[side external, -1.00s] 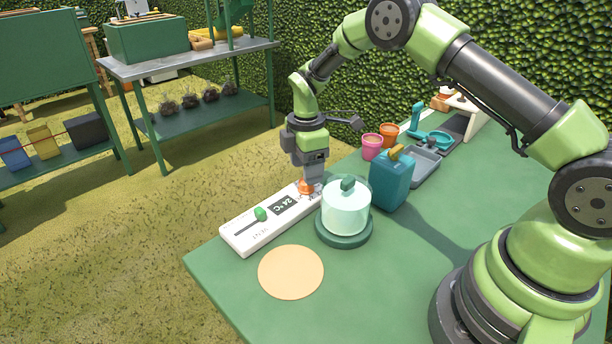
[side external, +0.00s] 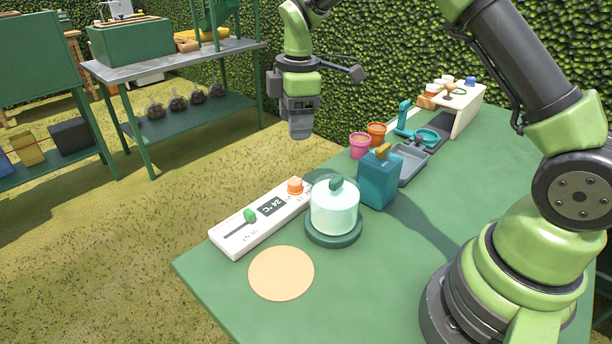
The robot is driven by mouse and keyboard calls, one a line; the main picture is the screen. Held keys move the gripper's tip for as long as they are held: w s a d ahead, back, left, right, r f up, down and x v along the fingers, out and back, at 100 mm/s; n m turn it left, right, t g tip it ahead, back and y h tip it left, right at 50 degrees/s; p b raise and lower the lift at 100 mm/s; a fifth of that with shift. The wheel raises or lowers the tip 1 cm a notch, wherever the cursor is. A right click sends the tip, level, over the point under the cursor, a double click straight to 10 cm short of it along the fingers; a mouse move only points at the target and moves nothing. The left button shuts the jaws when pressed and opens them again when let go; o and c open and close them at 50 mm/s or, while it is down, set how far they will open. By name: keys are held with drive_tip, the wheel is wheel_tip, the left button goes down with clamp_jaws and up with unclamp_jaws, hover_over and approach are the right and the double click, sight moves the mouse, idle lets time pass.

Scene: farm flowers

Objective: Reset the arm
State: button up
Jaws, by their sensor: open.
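My gripper (side external: 301,136) hangs in the air above the far left edge of the green table, pointing down. It is open and empty, clear of everything below it. The white control panel (side external: 238,243) lies under it on the table, with an orange knob (side external: 295,187), a display reading 24 °C (side external: 271,205) and a green slider knob (side external: 250,215). The gap between the fingers is hard to see from this side.
A glass cloche (side external: 334,212) with a green knob stands beside the panel. A tan disc (side external: 281,273) lies on the green table (side external: 440,220).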

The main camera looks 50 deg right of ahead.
drive_tip(key=s+a+r+m+t, duration=0.3)
drive_tip(key=s+r+m, duration=0.5)
drive_tip(key=s+r, duration=0.45)
drive_tip(key=s+a+r+m+t+y, duration=0.1)
drive_tip(key=s+m+t, duration=0.2)
drive_tip(key=s+m, duration=0.4)
drive_tip(key=s, duration=0.5)
drive_tip(key=shift+a+m+y, duration=0.25)
drive_tip(key=shift+m+y, duration=0.15)
